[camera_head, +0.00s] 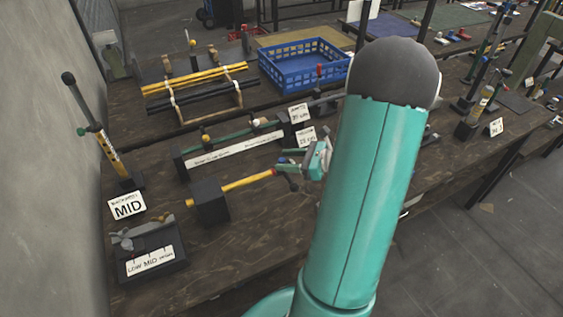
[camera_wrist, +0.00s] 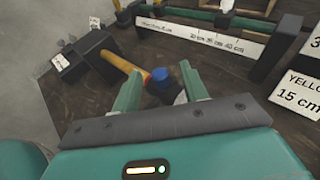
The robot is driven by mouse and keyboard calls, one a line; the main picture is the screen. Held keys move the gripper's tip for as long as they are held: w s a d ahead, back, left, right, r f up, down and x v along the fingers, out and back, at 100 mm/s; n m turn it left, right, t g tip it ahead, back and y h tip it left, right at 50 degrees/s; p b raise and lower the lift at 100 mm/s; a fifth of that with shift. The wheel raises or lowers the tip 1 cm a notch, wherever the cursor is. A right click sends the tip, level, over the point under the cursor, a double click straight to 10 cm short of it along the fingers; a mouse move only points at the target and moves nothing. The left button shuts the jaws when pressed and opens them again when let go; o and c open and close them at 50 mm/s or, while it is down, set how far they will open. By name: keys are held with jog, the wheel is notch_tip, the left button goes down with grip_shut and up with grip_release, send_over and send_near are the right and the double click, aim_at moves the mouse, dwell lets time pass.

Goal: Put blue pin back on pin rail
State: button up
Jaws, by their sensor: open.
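A small blue knob (camera_wrist: 160,74), which looks like the head of the blue pin, shows in the wrist view with a dark piece just below it. It lies between the two fingers of my gripper (camera_wrist: 157,71), near the red-ended tip of a yellow bar. My gripper is open; in the head view it (camera_head: 282,160) is just above and right of that bar's tip. I cannot tell whether the fingers touch the knob. A long rail with a green bar and a white label strip (camera_head: 234,149) stands behind my gripper; it may be the pin rail.
The yellow bar (camera_head: 249,181) sticks out of a black block (camera_head: 209,199) left of my gripper. A "15 cm" card (camera_wrist: 298,95) and a dark post stand at the right in the wrist view. A blue crate (camera_head: 305,66) and a yellow-bar rack stand farther back.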

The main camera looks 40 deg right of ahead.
jog(key=shift+x, duration=1.1)
grip_shut()
